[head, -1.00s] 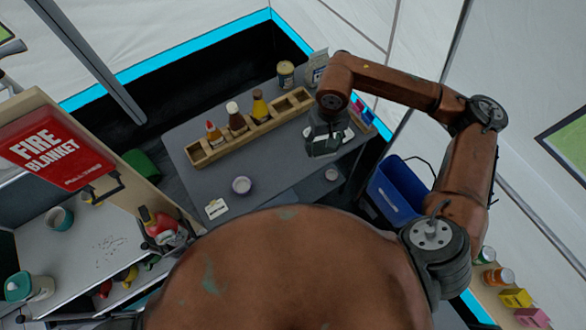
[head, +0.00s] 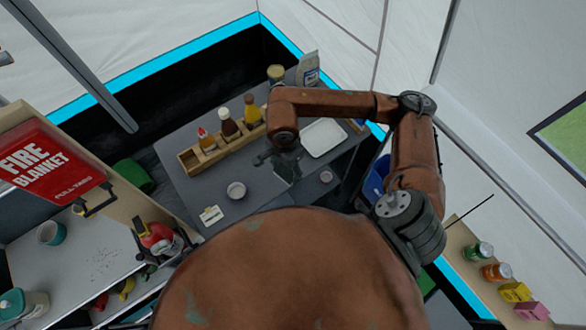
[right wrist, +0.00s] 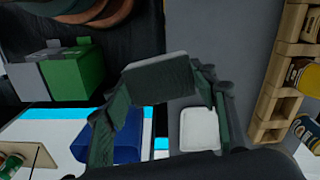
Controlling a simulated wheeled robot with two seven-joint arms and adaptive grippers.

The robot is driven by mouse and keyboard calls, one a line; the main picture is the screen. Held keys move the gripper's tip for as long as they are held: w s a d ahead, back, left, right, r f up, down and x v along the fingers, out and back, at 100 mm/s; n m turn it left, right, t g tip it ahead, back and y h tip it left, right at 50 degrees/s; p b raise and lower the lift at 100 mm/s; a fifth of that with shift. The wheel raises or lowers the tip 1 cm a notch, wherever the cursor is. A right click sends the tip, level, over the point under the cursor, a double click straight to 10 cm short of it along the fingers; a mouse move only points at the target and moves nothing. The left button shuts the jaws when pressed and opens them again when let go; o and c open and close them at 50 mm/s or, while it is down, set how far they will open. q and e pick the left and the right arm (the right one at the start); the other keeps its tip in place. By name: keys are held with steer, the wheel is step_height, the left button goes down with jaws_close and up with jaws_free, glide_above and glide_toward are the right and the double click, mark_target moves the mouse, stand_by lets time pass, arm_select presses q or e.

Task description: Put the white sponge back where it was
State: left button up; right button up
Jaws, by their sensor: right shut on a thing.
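My right gripper (head: 280,160) is above the grey table, left of the white tray. In the right wrist view its two fingers (right wrist: 160,120) close on the sides of a block. The block, which I take to be the sponge (right wrist: 160,88), shows a dark textured face and a pale edge. In the head view the arm and the gripper mostly hide it. The white tray (head: 325,138) lies bare on the table and also shows in the right wrist view (right wrist: 199,128). My left gripper is not in view.
A wooden rack (head: 190,162) with several bottles runs along the table's back. A blue bin (head: 374,182) is right of the table. The table's left front is fairly clear.

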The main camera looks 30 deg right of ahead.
mark_target(291, 184)
steer(key=m, duration=0.1)
steer(key=s+f+m, duration=0.1)
steer(key=m, duration=0.1)
steer(key=s+m, duration=0.1)
steer(key=shift+a+f+m, duration=0.15)
steer(key=shift+f+m, duration=0.15)
steer(key=m, duration=0.1)
steer(key=s+f+m, duration=0.1)
steer(key=m, duration=0.3)
steer(key=shift+s+a+f, duration=0.2)
steer(key=shift+s, duration=0.1)
steer(key=shift+s+f+m, duration=0.2)
steer(key=shift+s+m, duration=0.05)
steer(key=shift+m, duration=0.55)
steer(key=w+d+f, duration=0.2)
steer(key=w+f, duration=0.1)
steer(key=w+d+f, duration=0.2)
steer(key=w, duration=0.2)
steer(key=w+d+f, duration=0.3)
steer(key=shift+w+d+f+p, duration=0.1)
steer(key=shift+w+f+p, duration=0.15)
steer(key=shift+f+p, duration=0.1)
steer(key=shift+w+d+f, duration=0.35)
steer(key=shift+w+f, duration=0.1)
steer(key=shift+f, duration=0.2)
step_height(291, 184, down, 3)
steer(key=shift+r+p, duration=0.1)
steer(key=shift+p, duration=0.2)
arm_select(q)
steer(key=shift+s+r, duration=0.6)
